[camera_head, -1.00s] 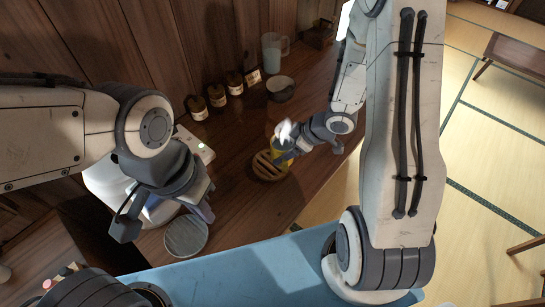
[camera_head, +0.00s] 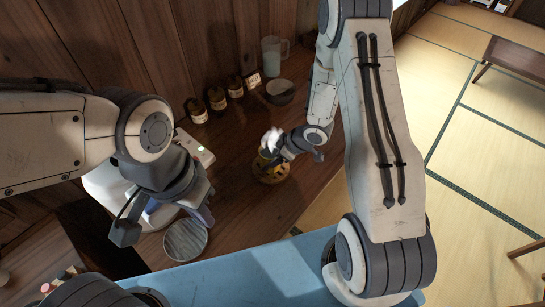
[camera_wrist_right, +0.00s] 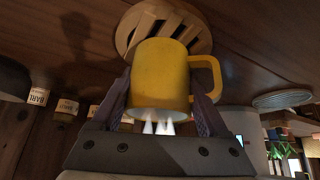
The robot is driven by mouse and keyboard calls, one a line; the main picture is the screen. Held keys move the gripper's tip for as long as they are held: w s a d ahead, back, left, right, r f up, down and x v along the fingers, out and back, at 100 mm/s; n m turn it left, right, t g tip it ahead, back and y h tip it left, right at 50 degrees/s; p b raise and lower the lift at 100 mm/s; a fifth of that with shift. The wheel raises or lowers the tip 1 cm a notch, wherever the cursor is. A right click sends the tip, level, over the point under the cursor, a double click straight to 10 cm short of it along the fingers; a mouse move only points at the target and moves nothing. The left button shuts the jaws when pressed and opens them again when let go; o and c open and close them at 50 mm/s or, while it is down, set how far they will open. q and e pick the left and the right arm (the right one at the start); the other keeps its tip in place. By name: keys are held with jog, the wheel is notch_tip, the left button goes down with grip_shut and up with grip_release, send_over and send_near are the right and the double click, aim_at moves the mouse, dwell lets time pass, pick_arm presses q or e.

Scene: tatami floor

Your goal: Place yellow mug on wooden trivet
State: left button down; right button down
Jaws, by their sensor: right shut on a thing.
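The yellow mug (camera_head: 264,156) is in my right gripper (camera_head: 274,148), over the round slatted wooden trivet (camera_head: 272,178) on the brown counter. In the right wrist view the mug (camera_wrist_right: 160,78) sits between both fingers of that gripper (camera_wrist_right: 163,100), its handle pointing right. The trivet (camera_wrist_right: 140,22) shows behind the mug, which hides part of it. I cannot tell whether the mug touches the trivet. My left gripper (camera_head: 200,214) hangs near a round grey disc, away from the mug; its finger gap is hidden.
The grey disc (camera_head: 186,238) lies at the counter's front left. A white device (camera_head: 110,190) is beneath my left arm. Several dark bottles (camera_head: 216,97), a dark bowl (camera_head: 280,92) and a pale jug (camera_head: 272,55) stand along the back wall. Counter is clear between trivet and disc.

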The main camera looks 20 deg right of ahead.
jog(key=shift+f, duration=0.15)
grip_release()
